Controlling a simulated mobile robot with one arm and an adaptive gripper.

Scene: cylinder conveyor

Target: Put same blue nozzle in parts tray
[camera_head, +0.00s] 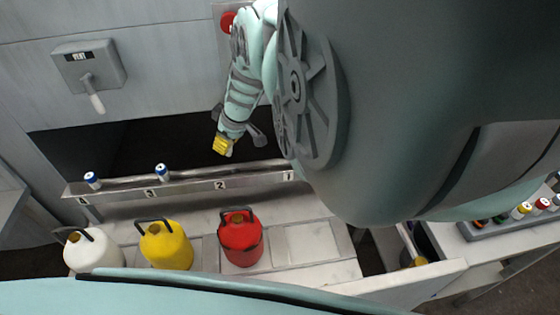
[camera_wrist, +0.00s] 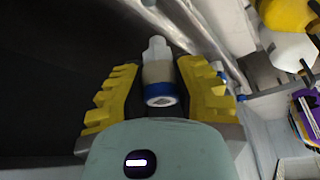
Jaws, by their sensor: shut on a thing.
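My gripper (camera_head: 222,146), with yellow ridged fingers, is above the dark opening behind the numbered rail in the head view. In the wrist view my gripper (camera_wrist: 158,72) is shut on a nozzle with a blue ring (camera_wrist: 160,93), a tan body and a white tip. The held nozzle cannot be made out in the head view. Two other blue-ringed nozzles, a left one (camera_head: 92,181) and a right one (camera_head: 162,172), stand on the rail. A grey parts tray (camera_head: 478,235) at the right edge holds several coloured nozzles and is partly hidden by my arm.
A white jug (camera_head: 95,255), a yellow jug (camera_head: 167,250) and a red jug (camera_head: 240,243) stand on the bench before the rail (camera_head: 130,190). A lever box (camera_head: 88,66) and a red button (camera_head: 227,21) are on the back wall. An open bin (camera_head: 430,242) lies left of the tray.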

